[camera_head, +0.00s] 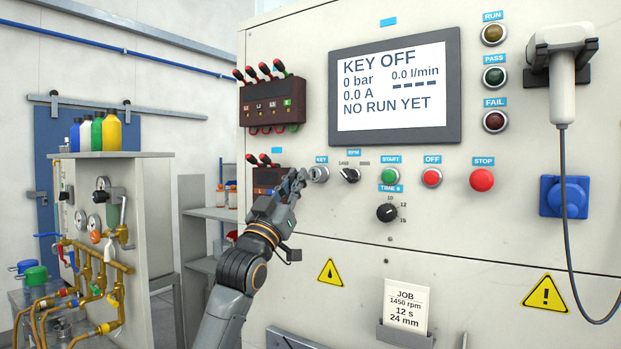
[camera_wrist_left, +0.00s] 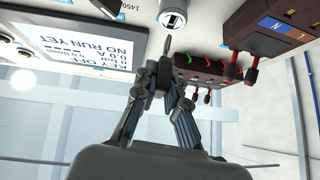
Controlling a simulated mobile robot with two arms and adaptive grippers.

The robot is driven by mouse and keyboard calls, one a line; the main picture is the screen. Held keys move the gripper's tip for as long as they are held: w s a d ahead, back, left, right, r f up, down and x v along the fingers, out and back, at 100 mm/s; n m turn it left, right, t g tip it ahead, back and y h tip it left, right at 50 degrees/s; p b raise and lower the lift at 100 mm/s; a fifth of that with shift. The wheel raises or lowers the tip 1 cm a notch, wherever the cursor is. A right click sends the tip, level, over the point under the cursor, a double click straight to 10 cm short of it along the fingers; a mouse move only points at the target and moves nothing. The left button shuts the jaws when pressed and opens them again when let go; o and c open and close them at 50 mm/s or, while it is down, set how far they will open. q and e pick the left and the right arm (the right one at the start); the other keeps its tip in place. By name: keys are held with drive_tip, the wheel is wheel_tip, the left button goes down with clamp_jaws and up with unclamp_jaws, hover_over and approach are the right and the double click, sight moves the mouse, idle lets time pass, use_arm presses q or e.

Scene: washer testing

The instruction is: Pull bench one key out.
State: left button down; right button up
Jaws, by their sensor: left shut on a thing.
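The bench panel's key switch (camera_head: 319,174) is a round silver lock under a small blue KEY label. In the left wrist view the lock (camera_wrist_left: 173,18) shows its dark slot with no key in it. My left gripper (camera_head: 293,183) is just left of the lock in the head view. It is shut on the key (camera_wrist_left: 168,43), whose narrow metal tip sticks out past the fingers towards the lock. The tip looks clear of the slot, close to the lock's rim. The key's head is hidden between the fingers. The screen (camera_head: 393,86) reads KEY OFF. My right gripper is not in view.
Right of the lock are the RPM knob (camera_head: 350,175), the START button (camera_head: 390,177) and the OFF button (camera_head: 432,177). Dark terminal blocks with red plugs (camera_head: 272,103) are up and left. A corded handset (camera_head: 563,85) hangs at the far right.

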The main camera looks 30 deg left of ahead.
use_arm(q)
drive_tip(key=s+b, duration=0.1)
drive_tip(key=s, duration=0.5)
drive_tip(key=shift+s+f+b, duration=0.25)
drive_tip(key=shift+s+b, duration=0.05)
drive_tip(key=shift+b, duration=0.1)
drive_tip(key=shift+a+f, duration=0.1)
